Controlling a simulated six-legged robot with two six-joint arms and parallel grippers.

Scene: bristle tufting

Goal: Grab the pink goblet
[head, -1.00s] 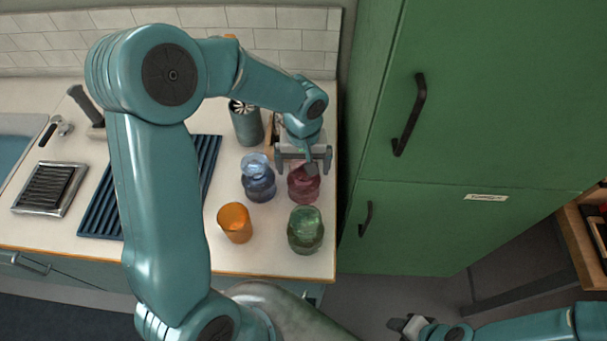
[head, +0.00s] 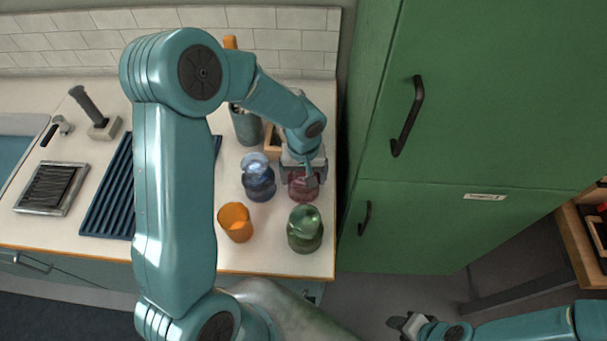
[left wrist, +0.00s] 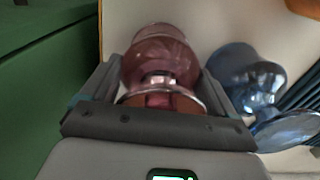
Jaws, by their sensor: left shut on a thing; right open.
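The pink goblet (head: 303,188) stands on the counter near its right edge, partly hidden by my left gripper in the head view. My left gripper (head: 302,172) is over it and shut on it. In the left wrist view the pink goblet (left wrist: 160,70) sits between the two fingers of my left gripper (left wrist: 158,88). My right gripper (head: 408,325) is at the bottom of the head view, open and empty, away from the counter.
A blue goblet (head: 258,182) stands close to the left of the pink one. A green goblet (head: 305,232) stands in front, and an orange cup (head: 236,222) to the front left. A dark utensil holder (head: 246,126) is behind. A green cabinet (head: 450,225) stands right of the counter.

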